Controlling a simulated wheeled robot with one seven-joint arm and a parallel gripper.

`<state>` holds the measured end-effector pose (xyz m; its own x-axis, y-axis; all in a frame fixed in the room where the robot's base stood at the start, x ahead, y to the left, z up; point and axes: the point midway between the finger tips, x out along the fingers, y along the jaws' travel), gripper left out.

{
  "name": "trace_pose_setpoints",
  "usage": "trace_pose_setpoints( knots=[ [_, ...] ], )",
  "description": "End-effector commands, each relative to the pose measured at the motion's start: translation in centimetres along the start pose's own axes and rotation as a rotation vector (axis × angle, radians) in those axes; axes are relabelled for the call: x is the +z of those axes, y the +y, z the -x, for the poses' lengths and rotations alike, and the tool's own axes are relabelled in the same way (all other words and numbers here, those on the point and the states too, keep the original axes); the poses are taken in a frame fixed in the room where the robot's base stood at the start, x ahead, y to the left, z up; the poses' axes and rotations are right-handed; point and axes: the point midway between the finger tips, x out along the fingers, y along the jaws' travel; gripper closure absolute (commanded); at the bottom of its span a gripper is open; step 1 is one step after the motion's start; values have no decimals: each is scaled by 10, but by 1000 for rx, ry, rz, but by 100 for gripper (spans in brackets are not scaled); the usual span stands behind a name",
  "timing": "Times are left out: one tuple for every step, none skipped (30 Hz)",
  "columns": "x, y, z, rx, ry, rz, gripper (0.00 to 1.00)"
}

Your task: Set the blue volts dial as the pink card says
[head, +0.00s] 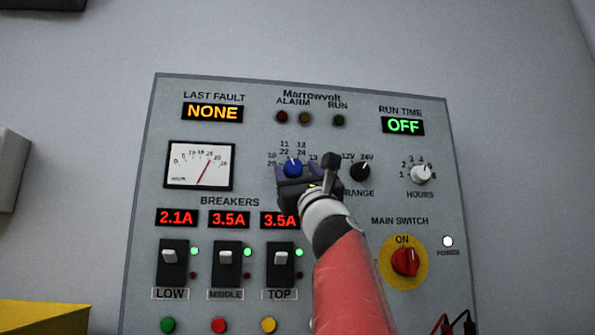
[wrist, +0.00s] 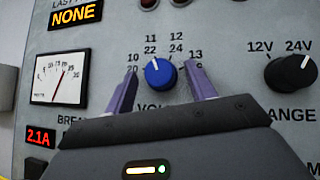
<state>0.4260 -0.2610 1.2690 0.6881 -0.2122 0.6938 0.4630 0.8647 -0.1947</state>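The blue volts dial (head: 293,167) is on the grey panel, and it also shows in the wrist view (wrist: 160,74). Its white mark points up and slightly left, toward the 11/22 marking. Printed numbers 10/20, 11/22, 12/24 and 13 ring it; the figure under 13 is hidden by a finger. My gripper (wrist: 161,68) is open, with one purple finger on each side of the dial and a gap visible to both. In the head view my gripper (head: 294,175) covers the dial's lower surroundings. No pink card shows in either view.
The black range dial (head: 360,171) sits close to the right, its mark toward 24V. A needle meter (head: 200,164) is at left. Breaker switches (head: 227,257) are below, the red main switch (head: 405,262) lower right. A yellow object (head: 43,317) stands lower left.

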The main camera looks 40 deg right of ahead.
Motion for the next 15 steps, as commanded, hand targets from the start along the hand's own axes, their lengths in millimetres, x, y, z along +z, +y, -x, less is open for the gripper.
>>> trace_pose_setpoints(
  knots=[
    [0, 0, 0, 0, 0, 0, 50],
    [0, 0, 0, 0, 0, 0, 54],
    [0, 0, 0, 0, 0, 0, 59],
    [0, 0, 0, 0, 0, 0, 63],
    [0, 0, 0, 0, 0, 0, 67],
    [0, 0, 0, 0, 0, 0, 72],
    [0, 0, 0, 0, 0, 0, 76],
    [0, 0, 0, 0, 0, 0, 80],
    [0, 0, 0, 0, 0, 0, 85],
    [0, 0, 0, 0, 0, 0, 89],
    [0, 0, 0, 1, 0, 0, 89],
    [0, 0, 0, 1, 0, 0, 89],
    [0, 0, 0, 2, 0, 1, 89],
    [0, 0, 0, 4, 0, 2, 89],
    [0, 0, 0, 7, 1, 5, 89]
  ],
)
